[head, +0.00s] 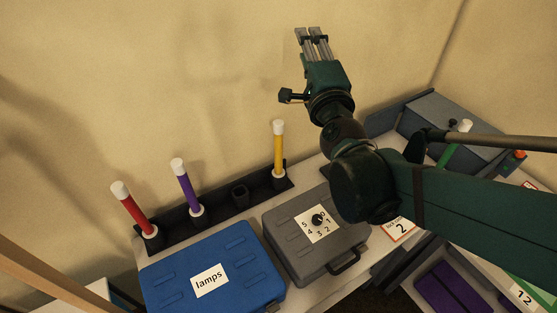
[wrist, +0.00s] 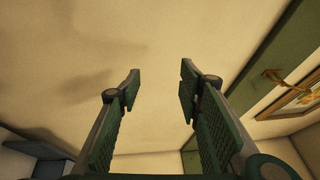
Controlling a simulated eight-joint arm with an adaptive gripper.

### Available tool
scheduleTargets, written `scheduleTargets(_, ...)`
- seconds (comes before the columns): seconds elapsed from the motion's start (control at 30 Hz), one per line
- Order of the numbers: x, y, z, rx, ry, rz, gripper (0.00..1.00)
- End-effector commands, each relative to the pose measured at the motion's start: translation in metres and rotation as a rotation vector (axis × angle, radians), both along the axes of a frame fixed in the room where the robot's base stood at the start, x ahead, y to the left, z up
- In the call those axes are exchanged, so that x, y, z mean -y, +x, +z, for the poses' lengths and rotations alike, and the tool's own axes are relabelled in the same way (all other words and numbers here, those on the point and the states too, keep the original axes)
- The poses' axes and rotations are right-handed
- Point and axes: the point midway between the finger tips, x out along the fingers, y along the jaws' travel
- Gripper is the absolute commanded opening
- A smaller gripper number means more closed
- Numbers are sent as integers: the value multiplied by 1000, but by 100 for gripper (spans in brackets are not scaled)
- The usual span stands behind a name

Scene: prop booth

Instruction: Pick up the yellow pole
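The yellow pole (head: 278,152) stands upright in the right end of a black rack (head: 218,209) along the wall. It has a white cap on top and a white collar at its foot. My gripper (head: 309,34) is raised above and right of the pole in the head view, pointing up and away from it. In the wrist view my gripper (wrist: 158,84) is open and empty, its two fingers well apart. The wrist view shows only wall and ceiling surfaces between the fingers, with no pole.
A red pole (head: 133,210) and a purple pole (head: 187,188) stand in the same rack; an empty socket (head: 240,193) lies beside the yellow one. A blue "lamps" case (head: 245,255) and a grey dial case (head: 285,237) sit in front. A green pole (head: 450,152) is at right.

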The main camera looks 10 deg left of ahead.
Motion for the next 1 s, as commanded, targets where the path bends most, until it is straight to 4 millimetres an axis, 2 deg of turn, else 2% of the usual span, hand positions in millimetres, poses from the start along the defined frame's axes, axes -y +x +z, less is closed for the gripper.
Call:
scheduleTargets(0.1, -17, 6, -7, 1, 146, -11, 36)
scheduleTargets(0.33, -37, 12, -24, -10, 435, -47, 36)
scheduleTargets(0.57, -53, 13, -59, -37, 715, -93, 36)
scheduleTargets(0.77, -65, 8, -104, -66, 946, -145, 36)
scheduleTargets(1.0, -78, -7, -172, -105, 1204, -228, 36)
